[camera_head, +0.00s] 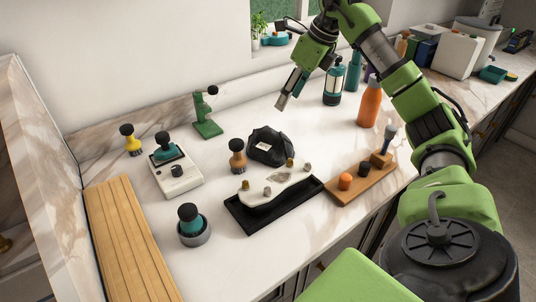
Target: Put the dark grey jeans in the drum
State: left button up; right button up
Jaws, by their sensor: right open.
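I cannot pick out dark grey jeans or a drum for certain in the head view. A crumpled black item (269,146) with a small white label lies on the middle of the marble counter; I cannot tell whether it is cloth. My right gripper (284,103) hangs above the counter behind that item and appears apart from it. It is open and holds nothing that I can see. My left gripper is not in view.
A black tray (240,217) with a pale slab stands at the front, beside a wooden block stand (362,186). An orange bottle (370,103) stands near my right arm. A white device (177,178) and a slatted wooden board (126,235) are at left.

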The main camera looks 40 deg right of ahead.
aim_at(273, 129)
jog(key=x, duration=0.9)
jog(key=p+x, duration=0.1)
jog(key=x, duration=0.3)
jog(key=shift+s+a+p, duration=0.2)
jog(key=shift+s+p, duration=0.05)
jog(key=shift+p, duration=0.1)
jog(key=shift+w+f, duration=0.25)
jog(key=shift+f, duration=0.35)
jog(key=shift+f, duration=0.25)
grip_shut()
jog(key=shift+r, duration=0.1)
